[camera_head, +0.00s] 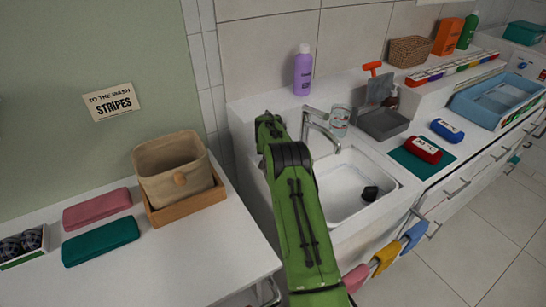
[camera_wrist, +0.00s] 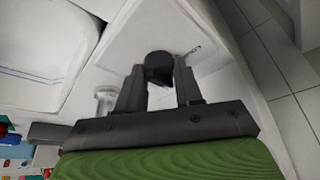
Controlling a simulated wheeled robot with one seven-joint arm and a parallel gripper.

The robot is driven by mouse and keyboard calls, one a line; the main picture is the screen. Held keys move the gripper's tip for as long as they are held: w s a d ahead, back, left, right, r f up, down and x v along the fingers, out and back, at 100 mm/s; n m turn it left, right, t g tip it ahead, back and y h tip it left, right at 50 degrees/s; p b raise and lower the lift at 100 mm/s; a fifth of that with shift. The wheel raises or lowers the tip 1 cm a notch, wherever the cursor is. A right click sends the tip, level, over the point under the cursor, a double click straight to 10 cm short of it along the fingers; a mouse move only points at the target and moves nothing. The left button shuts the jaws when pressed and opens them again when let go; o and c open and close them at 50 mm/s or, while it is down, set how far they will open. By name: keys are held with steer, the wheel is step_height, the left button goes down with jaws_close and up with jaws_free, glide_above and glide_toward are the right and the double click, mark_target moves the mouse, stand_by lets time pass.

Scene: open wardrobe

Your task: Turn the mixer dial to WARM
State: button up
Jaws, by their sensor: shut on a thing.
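The mixer dial (camera_wrist: 158,65) is a dark round knob on a white surface in the wrist view. My gripper (camera_wrist: 159,72) has one finger on each side of the dial and is shut on it. Small dark lettering (camera_wrist: 192,50) is printed beside the dial, to its right; it is too small and tilted to read surely. No pointer mark on the dial is clear. In the head view my green arm reaches to the left of the sink (camera_head: 395,178), and it hides the gripper and dial. The metal faucet (camera_head: 321,128) stands just right of the arm.
A purple bottle (camera_head: 303,72) and a clear glass (camera_head: 340,121) stand behind the sink. A grey caddy (camera_head: 383,124) is to the right. A fabric basket (camera_head: 172,166) sits in a wooden tray on the left table. Coloured cloths (camera_head: 384,257) hang at the front.

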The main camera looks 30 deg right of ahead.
steer(key=o, duration=1)
steer(key=shift+r, duration=0.1)
steer(key=p+v, duration=0.1)
steer(key=v, duration=1.4)
steer(key=shift+a+r, duration=0.2)
steer(key=shift+r, duration=0.05)
steer(key=shift+s, duration=0.15)
steer(key=s+a+r+n+t, duration=0.1)
steer(key=s+a+r+n, duration=0.3)
steer(key=s+a+r, duration=1)
steer(key=s+a+f+n+y, duration=0.1)
steer(key=s+a, duration=0.2)
steer(key=s, duration=0.4)
steer(key=s+a+f+n+y, duration=0.1)
steer(key=s+a, duration=0.2)
steer(key=s, duration=0.4)
steer(key=s+a+f+n+t, duration=0.1)
steer(key=s+a+f+n, duration=0.1)
steer(key=s+a, duration=0.2)
steer(key=s, duration=0.3)
steer(key=shift+s+y, duration=0.3)
steer(key=shift+y, duration=0.1)
